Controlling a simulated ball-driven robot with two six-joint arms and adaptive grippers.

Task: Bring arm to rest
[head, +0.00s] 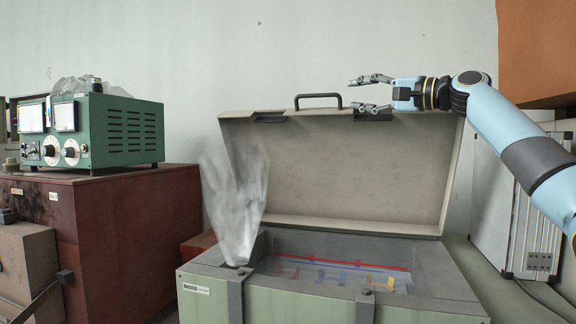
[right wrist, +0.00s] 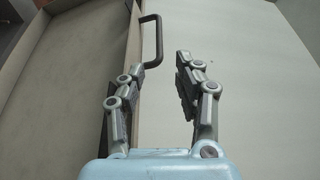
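My right gripper (head: 356,94) is raised at the top right of the case's open lid in the head view, with its fingers pointing left. Its fingers are apart and nothing is between them; the right wrist view also shows the open fingers (right wrist: 160,75). The blue right arm comes in from the right edge. My left gripper does not show in either view.
A green case (head: 330,303) stands open with its lid (head: 340,170) upright and a handle (head: 318,96) on top. A crumpled clear bag (head: 235,200) stands at its left. A green instrument (head: 125,130) sits on a red cabinet (head: 130,220). A silver case (head: 510,215) is right.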

